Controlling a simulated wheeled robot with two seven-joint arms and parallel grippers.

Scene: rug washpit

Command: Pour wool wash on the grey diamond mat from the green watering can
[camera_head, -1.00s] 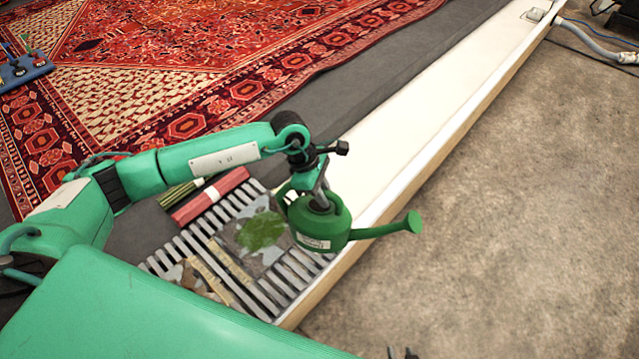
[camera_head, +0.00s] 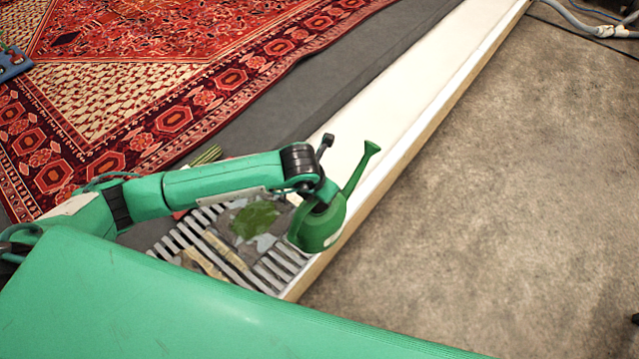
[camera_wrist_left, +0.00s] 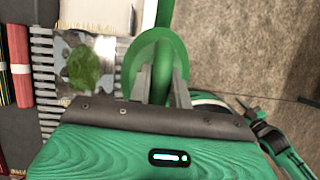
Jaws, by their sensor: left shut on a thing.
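The green watering can (camera_head: 318,228) hangs from my left gripper (camera_wrist_left: 163,88) over the right end of the slatted grate. Its spout points up and away, toward the white ledge in the head view. In the left wrist view the can (camera_wrist_left: 140,62) sits between and beyond the two fingers, which are shut on its handle. The head view hides the fingers behind the wrist. No grey diamond mat can be made out. A green arm with dark fingertips, probably my right gripper (camera_wrist_left: 247,108), shows at the right of the wrist view; its opening is unclear.
A red patterned rug (camera_head: 150,80) lies on the dark grey floor at upper left. A white ledge (camera_head: 400,100) runs diagonally beside the clear brown floor (camera_head: 500,180). A pale hose (camera_head: 590,25) lies at top right.

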